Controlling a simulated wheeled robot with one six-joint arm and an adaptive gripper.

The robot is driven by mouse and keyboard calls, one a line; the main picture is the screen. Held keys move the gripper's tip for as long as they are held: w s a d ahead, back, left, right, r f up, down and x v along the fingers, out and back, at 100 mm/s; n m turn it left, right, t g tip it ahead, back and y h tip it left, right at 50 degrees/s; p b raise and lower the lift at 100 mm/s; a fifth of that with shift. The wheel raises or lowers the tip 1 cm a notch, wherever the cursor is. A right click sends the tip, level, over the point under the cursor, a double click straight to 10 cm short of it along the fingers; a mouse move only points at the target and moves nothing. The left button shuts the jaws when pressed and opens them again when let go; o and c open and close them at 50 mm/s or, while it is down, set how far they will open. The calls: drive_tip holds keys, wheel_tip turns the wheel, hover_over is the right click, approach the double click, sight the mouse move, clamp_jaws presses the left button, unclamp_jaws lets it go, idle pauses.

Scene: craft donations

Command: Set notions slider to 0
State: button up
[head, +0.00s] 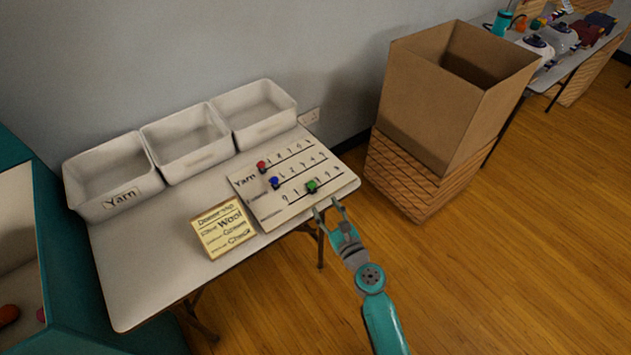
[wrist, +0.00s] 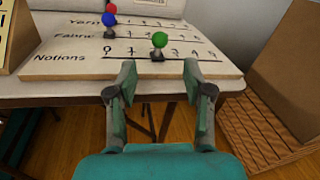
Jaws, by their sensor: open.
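The slider board (head: 262,212) lies on the table with three numbered rows. In the wrist view its rows (wrist: 75,68) read Yarn, Fabric and Notions. The green knob (head: 312,186) is on the Notions row, right of the 0 end; it also shows in the wrist view (wrist: 159,41), near the middle of its line. The red knob (head: 262,166) and the blue knob (head: 274,182) sit on the Yarn and Fabric rows, farther left. My gripper (head: 326,206) is open and empty, just off the board's front edge near the green knob. In the wrist view the fingers (wrist: 161,75) are spread, with the knob beyond them.
Three white bins (head: 187,140) stand along the table's back, one labelled Yarn. A small wooden sign (head: 223,229) stands left of the board. A large cardboard box (head: 440,105) on a woven crate (head: 408,182) stands right of the table (head: 140,285). Floor is clear at front right.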

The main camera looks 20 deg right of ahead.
sight(312, 184)
drive_tip(key=w, duration=0.6)
drive_tip(key=w+a, duration=0.1)
drive_tip(key=w, duration=0.3)
drive_tip(key=shift+a, duration=0.1)
drive_tip(key=shift+c, duration=0.2)
clamp_jaws()
